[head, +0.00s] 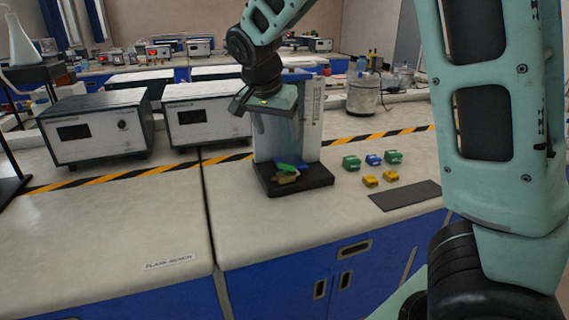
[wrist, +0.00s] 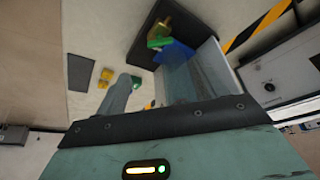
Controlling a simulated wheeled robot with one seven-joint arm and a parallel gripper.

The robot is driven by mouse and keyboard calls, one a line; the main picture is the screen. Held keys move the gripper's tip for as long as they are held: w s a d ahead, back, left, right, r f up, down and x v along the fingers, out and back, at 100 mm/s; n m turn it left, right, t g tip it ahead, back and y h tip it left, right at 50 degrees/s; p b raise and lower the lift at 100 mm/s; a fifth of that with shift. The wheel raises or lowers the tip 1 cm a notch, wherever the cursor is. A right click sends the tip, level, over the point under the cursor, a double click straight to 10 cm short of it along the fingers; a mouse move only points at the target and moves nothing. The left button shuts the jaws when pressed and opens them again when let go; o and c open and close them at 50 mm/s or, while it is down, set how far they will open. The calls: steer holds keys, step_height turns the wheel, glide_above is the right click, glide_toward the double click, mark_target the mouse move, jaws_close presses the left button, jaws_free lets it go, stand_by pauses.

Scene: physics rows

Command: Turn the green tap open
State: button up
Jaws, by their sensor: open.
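The green tap (head: 285,168) sits low at the front of a stand with a clear upright column (head: 290,135) and a black base (head: 292,186). Brass-coloured (head: 287,179) and blue (head: 300,167) parts are close beside it. In the wrist view the green tap (wrist: 158,41) lies between the brass part (wrist: 163,25) and the blue part (wrist: 176,54). My gripper (head: 268,108) is open, above the tap and in front of the column's upper part, apart from the tap. In the wrist view a grey finger (wrist: 121,95) shows; the other finger is hard to make out against the column.
Several small green, blue and yellow blocks (head: 370,180) stand right of the base, near a dark mat (head: 405,195). Two instrument boxes (head: 97,127) (head: 205,113) stand to the left. The bench front (head: 150,220) is mostly clear. Striped tape (head: 110,174) crosses the bench.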

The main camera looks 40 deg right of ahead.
mark_target(286, 165)
steer(key=b+x, duration=0.1)
steer(key=x, duration=1)
steer(key=shift+d+f, duration=0.1)
steer(key=shift+f, duration=0.25)
steer(key=c, duration=1)
steer(key=shift+n, duration=0.4)
steer(key=n, duration=0.2)
steer(key=n+t+y, duration=0.1)
steer(key=n, duration=0.1)
steer(key=shift+s+d+r+p, duration=0.1)
steer(key=shift+s+d+p, duration=0.1)
steer(key=shift+p, duration=0.2)
steer(key=shift+d+n+t+y+p, duration=0.1)
steer(key=shift+n+t+y+p, duration=0.25)
steer(key=shift+n, duration=0.65)
steer(key=shift+n+t+y+p, duration=0.15)
steer(key=shift+n+y+p, duration=0.15)
steer(key=shift+n+y, duration=0.5)
steer(key=shift+n+h, duration=0.25)
steer(key=shift+n, duration=0.15)
